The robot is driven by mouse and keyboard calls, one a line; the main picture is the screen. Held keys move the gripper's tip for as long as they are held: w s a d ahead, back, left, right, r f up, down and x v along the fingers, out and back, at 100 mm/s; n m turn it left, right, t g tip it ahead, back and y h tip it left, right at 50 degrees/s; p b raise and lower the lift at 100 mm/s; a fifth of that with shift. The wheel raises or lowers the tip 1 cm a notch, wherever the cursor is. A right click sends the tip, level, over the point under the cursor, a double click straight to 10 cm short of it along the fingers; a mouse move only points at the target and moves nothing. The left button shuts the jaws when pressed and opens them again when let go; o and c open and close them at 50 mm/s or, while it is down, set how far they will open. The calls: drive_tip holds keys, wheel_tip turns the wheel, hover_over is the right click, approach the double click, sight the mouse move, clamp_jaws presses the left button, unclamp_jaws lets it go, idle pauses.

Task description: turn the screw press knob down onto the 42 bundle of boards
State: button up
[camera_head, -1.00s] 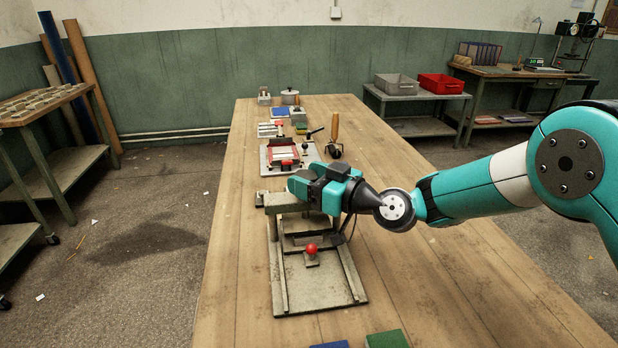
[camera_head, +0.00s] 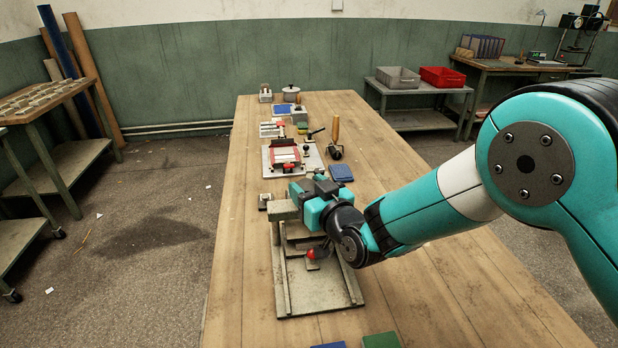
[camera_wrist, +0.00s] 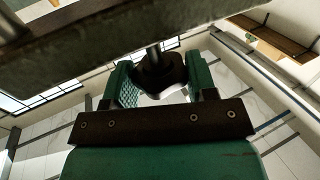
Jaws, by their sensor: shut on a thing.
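The screw press (camera_head: 318,298) stands on the bench, with a grey base, side rails and a raised crossbar (camera_head: 283,210). A red ball (camera_head: 312,254) sits low at its front. My gripper (camera_head: 300,192) is at the crossbar, its fingers partly hidden in the head view. In the wrist view my gripper (camera_wrist: 160,85) is shut on the dark knob (camera_wrist: 160,70), one green finger on each side. A thin screw shaft (camera_wrist: 153,52) runs from the knob toward a dark beam. I cannot make out the 42 bundle; the area under the crossbar is partly hidden by my arm.
Beyond the press are a blue block (camera_head: 341,173), a wooden-handled roller (camera_head: 335,138) and a red-and-white fixture (camera_head: 284,156). A green block (camera_head: 381,341) and a blue one (camera_head: 328,346) lie at the near edge. The bench right of my arm is clear.

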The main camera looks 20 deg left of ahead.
drive_tip(key=o, duration=0.9)
drive_tip(key=shift+o, duration=0.2)
drive_tip(key=shift+d, duration=0.1)
drive_tip(key=b+v, duration=1.2)
drive_tip(key=v, duration=0.5)
drive_tip(key=shift+s, duration=0.2)
